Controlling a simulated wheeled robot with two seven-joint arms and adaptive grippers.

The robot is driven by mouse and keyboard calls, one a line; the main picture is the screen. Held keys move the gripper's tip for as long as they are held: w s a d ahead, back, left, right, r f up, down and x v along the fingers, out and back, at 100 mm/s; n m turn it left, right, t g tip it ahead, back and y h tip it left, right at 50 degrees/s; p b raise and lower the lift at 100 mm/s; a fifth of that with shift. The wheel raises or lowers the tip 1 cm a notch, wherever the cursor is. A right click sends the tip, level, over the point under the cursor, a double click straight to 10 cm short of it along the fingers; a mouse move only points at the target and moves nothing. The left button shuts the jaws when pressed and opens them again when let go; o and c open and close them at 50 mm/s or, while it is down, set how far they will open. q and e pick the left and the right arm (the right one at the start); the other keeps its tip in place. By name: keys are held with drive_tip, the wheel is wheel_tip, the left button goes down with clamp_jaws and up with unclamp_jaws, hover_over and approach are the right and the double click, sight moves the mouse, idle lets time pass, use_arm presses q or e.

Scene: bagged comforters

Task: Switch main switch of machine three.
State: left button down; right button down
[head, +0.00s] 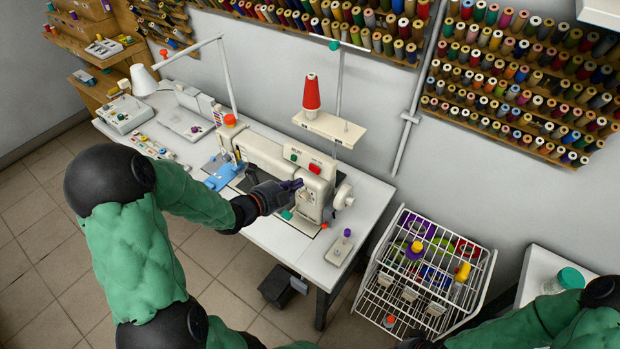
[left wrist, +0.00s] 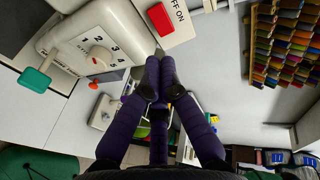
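A white sewing machine (head: 265,155) stands on the white table. A plate with a red switch (head: 314,169) and a green button (head: 294,157) is on top of its head. In the left wrist view the red switch (left wrist: 159,19) sits beside "OFF ON" lettering, just beyond the fingertips. No machine number is readable. My left gripper (head: 298,185) is in front of the machine's head, below the switch plate. Its purple fingers (left wrist: 160,62) are together, with nothing seen between them. Contact with the machine cannot be told. My right arm enters at lower right; its fingers do not show.
A numbered dial (left wrist: 98,55) and a teal knob (left wrist: 35,83) are on the machine. A red thread cone (head: 312,92) stands on a holder behind it. A white wire basket (head: 425,270) stands right of the table. Thread racks (head: 520,75) cover the wall.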

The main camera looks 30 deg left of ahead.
sight(313, 171)
use_arm(q)
drive_tip(key=x, duration=0.6)
drive_tip(key=shift+w, duration=0.2)
drive_tip(key=shift+b, duration=0.3)
drive_tip(key=shift+w+d+f+b, duration=0.25)
drive_tip(key=shift+b, duration=1)
drive_tip(key=shift+r, duration=0.15)
drive_tip(key=shift+a, duration=0.15)
drive_tip(key=shift+a+r, duration=0.1)
drive_tip(key=shift+a, duration=0.6)
